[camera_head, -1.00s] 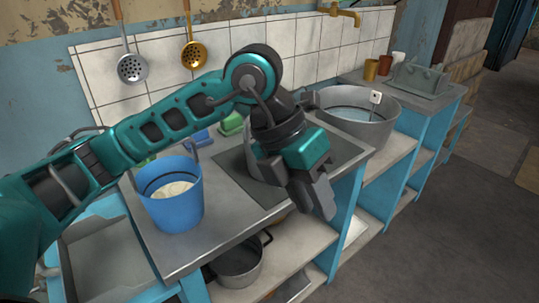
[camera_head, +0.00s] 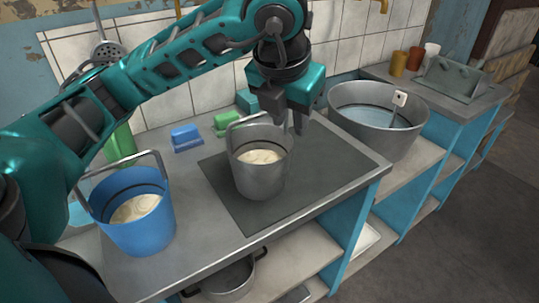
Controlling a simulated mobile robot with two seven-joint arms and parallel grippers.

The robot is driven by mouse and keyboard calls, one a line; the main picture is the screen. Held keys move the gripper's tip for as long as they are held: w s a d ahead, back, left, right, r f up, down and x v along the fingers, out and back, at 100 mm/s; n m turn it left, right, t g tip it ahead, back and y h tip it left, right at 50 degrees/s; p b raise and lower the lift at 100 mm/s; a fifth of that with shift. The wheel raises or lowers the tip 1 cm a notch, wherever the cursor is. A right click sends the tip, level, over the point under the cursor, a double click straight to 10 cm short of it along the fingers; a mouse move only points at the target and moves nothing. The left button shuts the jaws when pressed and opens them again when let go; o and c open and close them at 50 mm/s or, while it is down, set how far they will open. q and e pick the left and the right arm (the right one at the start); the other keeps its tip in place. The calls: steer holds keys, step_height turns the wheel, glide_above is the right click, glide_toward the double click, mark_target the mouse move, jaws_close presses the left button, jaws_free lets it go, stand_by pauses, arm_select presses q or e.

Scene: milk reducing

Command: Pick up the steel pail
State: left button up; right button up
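The steel pail (camera_head: 262,178) stands upright on the dark grey mat in the middle of the counter. It holds a pale, creamy liquid (camera_head: 260,157), and its handle stands up at the rim. My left gripper (camera_head: 288,116) points down just above and behind the pail's right rim. Its fingers look parted with nothing between them. Whether a finger touches the rim is hard to tell. My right gripper is not in view.
A blue pail (camera_head: 140,232) with similar contents stands at the left, under my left arm. Blue (camera_head: 186,138) and green (camera_head: 227,123) blocks sit behind the steel pail. A large metal basin (camera_head: 378,118) stands to the right. The mat's right part (camera_head: 335,165) is clear.

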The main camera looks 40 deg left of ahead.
mark_target(285, 157)
arm_select(q)
steer(key=x, duration=0.3)
steer(key=s+b+x, duration=0.1)
steer(key=x, duration=0.7)
steer(key=shift+s+a+f, duration=0.35)
steer(key=shift+a+f, duration=0.1)
steer(key=shift+f, duration=0.05)
steer(key=shift+w+f, duration=0.2)
steer(key=shift+f, duration=0.05)
jaws_close()
steer(key=shift+r, duration=0.15)
